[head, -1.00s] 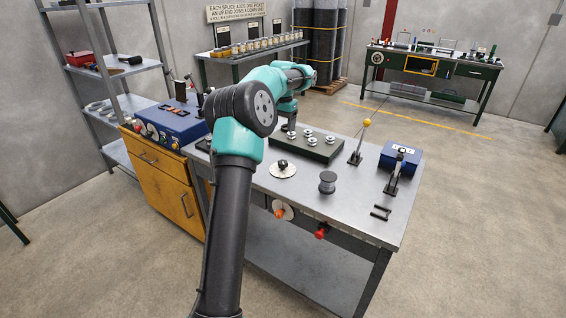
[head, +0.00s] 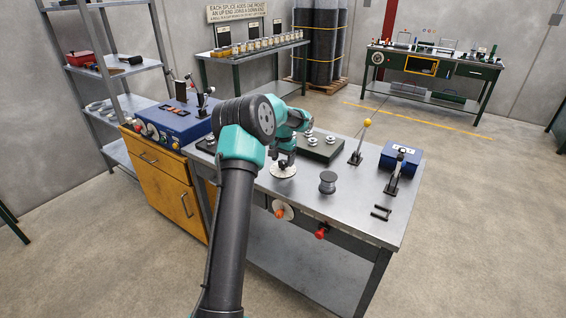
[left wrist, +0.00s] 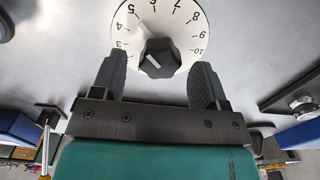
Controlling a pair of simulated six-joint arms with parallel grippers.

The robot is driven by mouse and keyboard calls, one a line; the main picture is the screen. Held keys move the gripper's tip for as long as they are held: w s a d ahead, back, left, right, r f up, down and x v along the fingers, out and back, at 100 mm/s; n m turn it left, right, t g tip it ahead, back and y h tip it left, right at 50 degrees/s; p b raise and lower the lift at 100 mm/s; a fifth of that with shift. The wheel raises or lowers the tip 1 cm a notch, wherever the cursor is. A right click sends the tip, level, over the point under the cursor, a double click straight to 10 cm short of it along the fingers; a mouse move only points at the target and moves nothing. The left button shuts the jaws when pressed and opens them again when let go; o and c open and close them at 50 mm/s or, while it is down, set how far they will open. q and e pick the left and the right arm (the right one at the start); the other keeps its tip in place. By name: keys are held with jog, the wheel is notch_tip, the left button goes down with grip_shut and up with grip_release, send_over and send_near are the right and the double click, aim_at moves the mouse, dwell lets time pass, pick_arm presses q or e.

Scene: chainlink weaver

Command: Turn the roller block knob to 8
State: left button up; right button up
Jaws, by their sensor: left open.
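A black faceted knob (left wrist: 160,57) with a white pointer line sits on a round white dial (left wrist: 160,20) with printed numbers; 3 to 10 are readable. In the head view the left gripper (head: 286,160) is over the dial (head: 280,173) on the bench top and hides most of the knob. My right gripper is not in view.
The dark roller block (head: 320,147) stands just behind. A grey spool (head: 328,182) is to the right, then a yellow-tipped lever (head: 359,145) and a blue box (head: 400,157). A blue control box (head: 172,122) is at left. A red knob (head: 321,231) is on the bench front.

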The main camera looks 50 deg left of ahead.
pick_arm(q)
jog(key=shift+f, duration=0.75)
jog(key=shift+c, duration=0.3)
jog(key=c, duration=0.9)
jog(key=shift+o, duration=0.2)
